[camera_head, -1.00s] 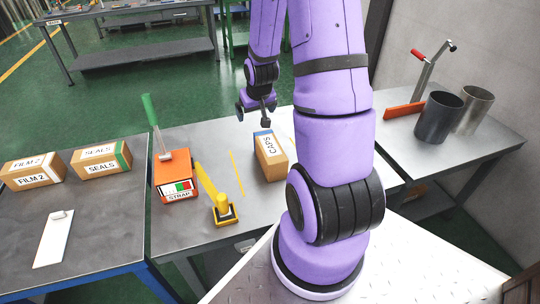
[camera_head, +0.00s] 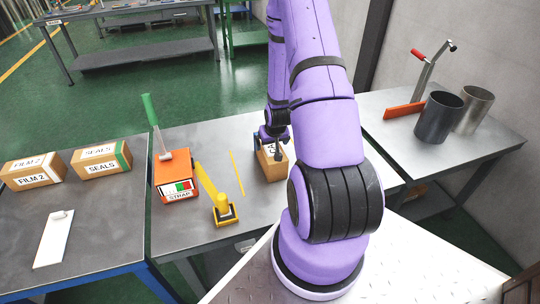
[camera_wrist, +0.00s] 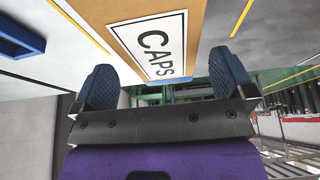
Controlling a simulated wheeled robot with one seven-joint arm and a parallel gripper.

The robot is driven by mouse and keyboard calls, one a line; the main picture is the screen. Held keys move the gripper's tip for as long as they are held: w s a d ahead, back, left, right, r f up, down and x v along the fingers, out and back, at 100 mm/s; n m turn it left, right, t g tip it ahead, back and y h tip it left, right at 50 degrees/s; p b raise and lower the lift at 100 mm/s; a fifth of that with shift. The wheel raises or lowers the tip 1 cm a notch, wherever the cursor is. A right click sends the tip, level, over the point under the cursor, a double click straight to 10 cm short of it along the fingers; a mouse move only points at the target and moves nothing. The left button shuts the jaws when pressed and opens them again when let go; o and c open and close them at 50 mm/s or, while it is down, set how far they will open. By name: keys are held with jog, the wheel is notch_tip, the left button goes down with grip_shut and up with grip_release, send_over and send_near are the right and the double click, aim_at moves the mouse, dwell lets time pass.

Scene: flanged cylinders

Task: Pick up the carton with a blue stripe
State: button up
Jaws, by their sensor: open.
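The carton with a blue stripe (camera_head: 274,168) is a brown box labelled CAPS, standing on the middle grey table. In the head view my gripper (camera_head: 273,146) is over its far end and hides most of the stripe and part of the label. In the wrist view the carton (camera_wrist: 196,22) fills the top middle, with a bit of blue at its lower edge. My gripper (camera_wrist: 163,82) is open there, one finger on each side of the carton's line, with gaps to both sides. I cannot tell how far down the fingers reach.
Cartons labelled SEALS (camera_head: 100,160) and FILM 2 (camera_head: 33,170) are on the left table. Dark and grey cylinders (camera_head: 438,118) stand at right.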

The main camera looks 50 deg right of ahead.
aim_at(269, 147)
jog(key=shift+x, duration=2.8)
jog(key=shift+w+d+r, duration=0.1)
jog(key=shift+w, duration=0.05)
jog(key=c, duration=1.1)
jog(key=shift+r, duration=0.1)
